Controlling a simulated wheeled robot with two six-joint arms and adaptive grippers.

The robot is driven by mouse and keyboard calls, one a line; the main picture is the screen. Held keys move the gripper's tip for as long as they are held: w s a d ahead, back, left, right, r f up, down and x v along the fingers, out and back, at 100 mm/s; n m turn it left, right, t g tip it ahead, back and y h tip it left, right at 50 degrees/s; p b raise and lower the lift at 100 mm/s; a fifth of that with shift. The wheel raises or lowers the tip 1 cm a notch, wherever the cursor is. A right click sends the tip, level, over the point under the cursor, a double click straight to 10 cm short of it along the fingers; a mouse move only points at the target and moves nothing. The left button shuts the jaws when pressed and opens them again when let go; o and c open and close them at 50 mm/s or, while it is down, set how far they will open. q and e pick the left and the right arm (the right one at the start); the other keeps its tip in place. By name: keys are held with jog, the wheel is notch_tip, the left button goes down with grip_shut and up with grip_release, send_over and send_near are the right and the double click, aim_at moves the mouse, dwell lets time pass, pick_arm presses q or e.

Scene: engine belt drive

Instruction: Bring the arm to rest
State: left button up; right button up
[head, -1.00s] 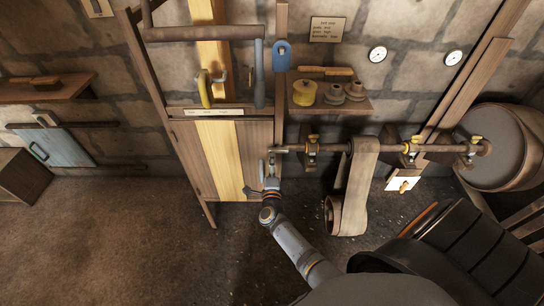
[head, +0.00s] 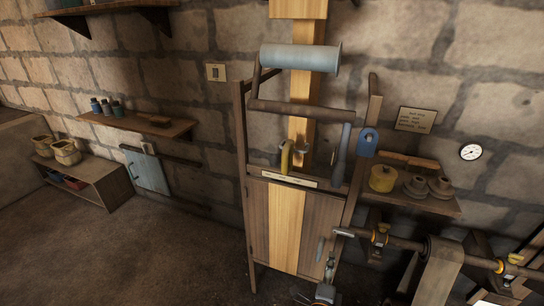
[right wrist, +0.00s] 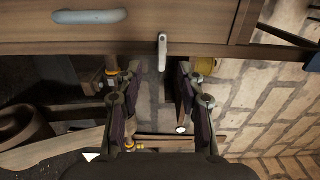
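My right gripper (head: 329,266) is at the bottom of the head view, in front of the lower right part of the wooden cabinet (head: 258,225). In the right wrist view its two dark fingers (right wrist: 155,95) stand apart, with nothing held between them. A short metal bar (right wrist: 162,50) on a wooden board shows beyond the gap; I cannot tell its distance. Most of my right arm is outside the head view. My left gripper is not in view.
A shaft (head: 400,242) with yellow-topped bearings and a belt (head: 439,273) lie right of the gripper. A shelf (head: 440,206) holds a yellow spool (head: 383,178). A low bench (head: 105,185) stands at left. The floor (head: 150,260) left of the cabinet is clear.

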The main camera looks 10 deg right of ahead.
jog(key=s+a+f+n+g+y, duration=0.25)
jog(key=s+f+n, duration=0.25)
jog(key=f, duration=0.4)
jog(key=s+a+f+n+g+y, duration=0.1)
jog(key=s+f+n+y, duration=0.25)
jog(key=f+n, duration=0.4)
jog(key=s+a+f+n+g+y, duration=0.25)
jog(key=s+f+n, duration=0.2)
jog(key=f, duration=0.55)
jog(key=s+d+f+n+g, duration=0.2)
jog(key=s+f, duration=0.2)
jog(key=s, duration=0.5)
jog(key=s+d+f+n+g, duration=0.2)
jog(key=s+f+n+g, duration=0.1)
jog(key=s, duration=0.6)
jog(key=s+d+f+n+g, duration=0.2)
jog(key=s+f, duration=0.3)
jog(key=s, duration=0.4)
jog(key=shift+d+n+g, duration=0.15)
jog(key=shift+n+g, duration=0.15)
jog(key=shift+g, duration=0.3)
